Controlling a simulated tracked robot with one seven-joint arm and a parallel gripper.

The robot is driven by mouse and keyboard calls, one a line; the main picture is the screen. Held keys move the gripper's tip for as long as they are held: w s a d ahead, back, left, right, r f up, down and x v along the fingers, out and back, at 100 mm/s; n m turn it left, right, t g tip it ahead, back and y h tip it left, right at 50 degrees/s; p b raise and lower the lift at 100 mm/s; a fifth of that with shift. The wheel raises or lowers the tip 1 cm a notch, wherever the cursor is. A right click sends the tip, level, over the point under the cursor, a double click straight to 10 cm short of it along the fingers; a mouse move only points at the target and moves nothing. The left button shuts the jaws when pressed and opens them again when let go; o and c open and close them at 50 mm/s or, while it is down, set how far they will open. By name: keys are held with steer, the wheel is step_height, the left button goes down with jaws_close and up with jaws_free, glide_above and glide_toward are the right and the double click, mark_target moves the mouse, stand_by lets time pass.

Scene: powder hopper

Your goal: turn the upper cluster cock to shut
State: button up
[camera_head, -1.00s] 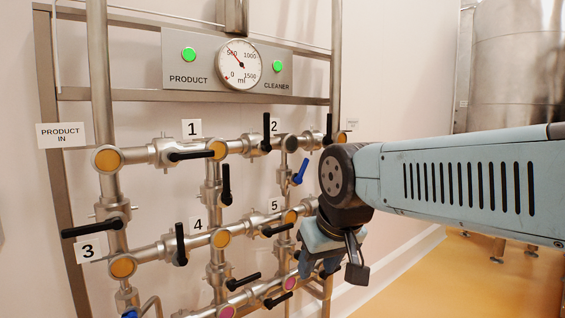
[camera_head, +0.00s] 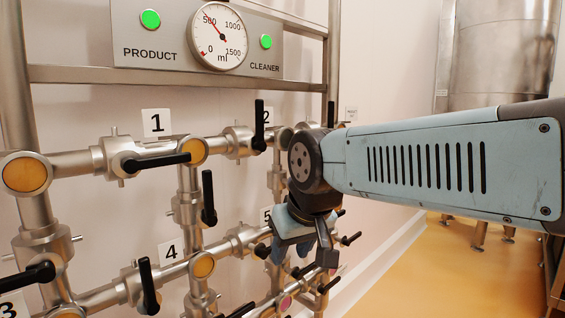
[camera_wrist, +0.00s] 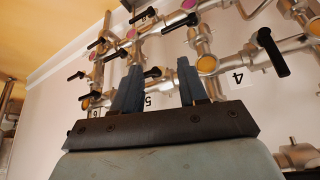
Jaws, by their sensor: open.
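The pipe frame carries several cocks with black lever handles and numbered tags. No tag says which is the upper cluster cock, so I cannot tell it for certain. Near tag 1 a lever (camera_head: 157,161) lies almost level along the pipe; near tag 2 a lever (camera_head: 259,125) stands upright. A lever below them (camera_head: 208,197) hangs near vertical. My gripper (camera_head: 287,254) is in front of the lower right pipes and hides part of them. In the wrist view my gripper (camera_wrist: 158,66) is open and empty, with a lever (camera_wrist: 153,72) behind the gap.
Tag 4 (camera_head: 171,251) and its upright lever (camera_head: 149,286) are at lower left. A panel (camera_head: 180,45) with a dial (camera_head: 219,36) and two green lamps is above. A steel tank (camera_head: 500,60) stands at back right. The orange floor (camera_head: 400,270) at right looks clear.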

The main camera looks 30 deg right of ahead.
steer(key=shift+o, duration=0.6)
steer(key=shift+w+d, duration=0.1)
steer(key=shift+d, duration=0.15)
steer(key=w+d+r+m+t+y, duration=0.15)
steer(key=w+m+y, duration=0.85)
steer(key=m, duration=1)
steer(key=w+d+r+m+t+h, duration=0.25)
steer(key=w+d+m+t, duration=0.3)
steer(key=d+m, duration=0.5)
steer(key=w+d+r+m+t+h, duration=0.2)
steer(key=w+d+r+m+t, duration=0.15)
steer(key=w+d+m, duration=0.7)
steer(key=w+a+n, duration=0.1)
steer(key=w+n, duration=0.1)
steer(key=w, duration=0.6)
steer(key=shift+w+a+f+n+t, duration=0.3)
steer(key=shift+w+a+n+t, duration=0.1)
steer(key=shift+t, duration=0.05)
steer(key=shift+c, duration=0.5)
jaws_close()
